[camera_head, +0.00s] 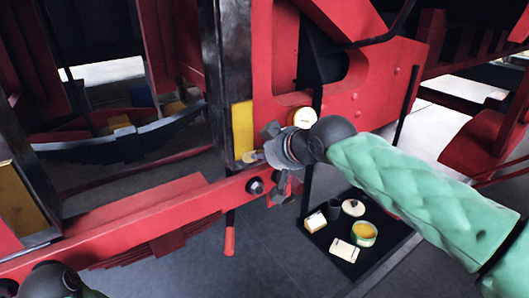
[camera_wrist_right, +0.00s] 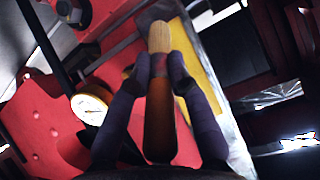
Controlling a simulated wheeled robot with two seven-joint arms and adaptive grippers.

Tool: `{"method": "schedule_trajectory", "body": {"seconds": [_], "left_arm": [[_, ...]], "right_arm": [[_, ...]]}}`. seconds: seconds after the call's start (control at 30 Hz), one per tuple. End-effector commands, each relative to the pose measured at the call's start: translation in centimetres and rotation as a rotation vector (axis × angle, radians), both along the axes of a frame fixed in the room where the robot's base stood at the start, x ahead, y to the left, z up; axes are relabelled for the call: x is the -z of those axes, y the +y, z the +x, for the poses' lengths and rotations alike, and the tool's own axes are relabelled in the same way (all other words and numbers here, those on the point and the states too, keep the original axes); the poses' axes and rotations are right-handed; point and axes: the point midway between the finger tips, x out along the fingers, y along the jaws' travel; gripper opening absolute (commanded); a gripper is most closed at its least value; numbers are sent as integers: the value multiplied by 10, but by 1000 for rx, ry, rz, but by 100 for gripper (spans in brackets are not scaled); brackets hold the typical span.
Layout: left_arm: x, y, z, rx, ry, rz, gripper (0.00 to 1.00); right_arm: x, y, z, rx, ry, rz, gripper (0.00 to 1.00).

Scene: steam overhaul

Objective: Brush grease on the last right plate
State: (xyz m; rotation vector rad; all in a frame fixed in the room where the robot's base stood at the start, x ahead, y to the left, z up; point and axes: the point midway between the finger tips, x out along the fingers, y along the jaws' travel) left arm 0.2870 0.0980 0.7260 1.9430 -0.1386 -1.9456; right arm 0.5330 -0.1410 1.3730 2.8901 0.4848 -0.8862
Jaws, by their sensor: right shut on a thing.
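My right gripper (camera_head: 272,150) is shut on a brush, whose wooden handle (camera_wrist_right: 160,125) and pale bristles (camera_wrist_right: 160,37) show in the right wrist view. In the head view the bristle end (camera_head: 250,157) is at the lower part of a yellow plate (camera_head: 243,128) beside a dark metal upright. The plate also shows in the right wrist view (camera_wrist_right: 203,65), just right of the bristles. I cannot tell whether the bristles touch it. Another yellow plate (camera_head: 18,203) is at the far left. Only part of my left arm shows at the bottom left; its gripper is not visible.
A white-faced gauge (camera_head: 304,117) is close to my right gripper. A dark tray (camera_head: 318,238) on the floor holds a tin with yellow contents (camera_head: 363,234) and several small items. A red beam (camera_head: 150,222) crosses below the plate. Grey floor is open below the beam.

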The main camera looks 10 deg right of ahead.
Motion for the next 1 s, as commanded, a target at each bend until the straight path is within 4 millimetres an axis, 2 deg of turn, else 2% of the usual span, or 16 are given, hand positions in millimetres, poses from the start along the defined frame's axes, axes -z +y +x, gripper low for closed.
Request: {"method": "schedule_trajectory", "body": {"seconds": [0.4, 1.0], "left_arm": [[4, 0, 0, 0, 0, 0, 40], [22, 0, 0, 0, 0, 0, 40]], "right_arm": [[2, -1, -2, 0, -3, 1, 0], [3, -18, -49, 0, -4, 1, 0]]}}
